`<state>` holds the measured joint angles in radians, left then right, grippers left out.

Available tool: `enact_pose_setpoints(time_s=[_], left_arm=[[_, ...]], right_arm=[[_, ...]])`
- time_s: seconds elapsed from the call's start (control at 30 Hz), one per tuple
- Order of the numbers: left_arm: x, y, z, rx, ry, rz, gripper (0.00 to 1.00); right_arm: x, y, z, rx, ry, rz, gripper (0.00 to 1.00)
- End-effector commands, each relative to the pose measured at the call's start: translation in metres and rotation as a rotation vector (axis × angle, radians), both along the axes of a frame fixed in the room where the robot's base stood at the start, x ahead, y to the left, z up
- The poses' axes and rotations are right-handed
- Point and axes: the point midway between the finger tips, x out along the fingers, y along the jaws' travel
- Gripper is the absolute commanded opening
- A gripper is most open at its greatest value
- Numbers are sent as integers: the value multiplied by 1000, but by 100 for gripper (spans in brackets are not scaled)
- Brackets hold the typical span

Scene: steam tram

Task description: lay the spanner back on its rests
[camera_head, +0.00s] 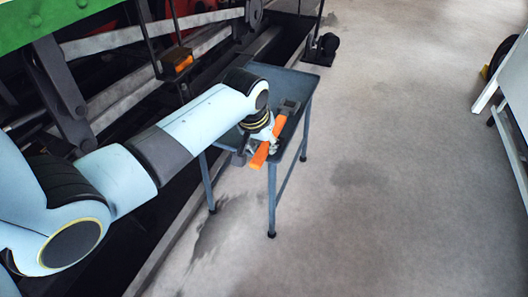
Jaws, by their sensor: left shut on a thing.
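My left arm reaches in from the left to a small blue-grey table (303,86). My left gripper (268,141) points down over the table's near part and is shut on the orange spanner (260,157). The spanner lies slantwise in the view, its lower end toward the table's near edge. I cannot tell whether it touches the tabletop. A small dark block (289,104), perhaps one of the rests, shows just past the spanner's upper end. The arm and gripper hide part of the tabletop. My right gripper is not in view.
The tram's side with its rods (100,42) and a green panel (50,14) stands close along the left. An orange-topped part (177,60) hangs beside it. A white bench-like thing (515,85) stands at the far right. The grey floor (400,170) between is clear.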

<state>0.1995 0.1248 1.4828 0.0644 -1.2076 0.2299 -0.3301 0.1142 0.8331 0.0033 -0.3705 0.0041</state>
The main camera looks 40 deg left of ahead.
Motion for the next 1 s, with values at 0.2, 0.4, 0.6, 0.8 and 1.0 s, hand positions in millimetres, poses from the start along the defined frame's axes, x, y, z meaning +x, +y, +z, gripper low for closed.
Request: enact_pose_setpoints(time_s=[0.2, 0.4, 0.6, 0.8, 1.0], left_arm=[[2, 0, 2, 0, -6, 0, 0], [2, 0, -1, 0, -4, 0, 0], [1, 0, -7, 0, -2, 0, 31], [1, 0, -7, 0, -2, 0, 51], [1, 0, -7, 0, -2, 0, 51]], right_arm=[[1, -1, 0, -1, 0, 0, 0], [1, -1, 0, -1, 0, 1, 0], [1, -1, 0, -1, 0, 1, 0], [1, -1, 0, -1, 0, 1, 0], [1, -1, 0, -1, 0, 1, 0]])
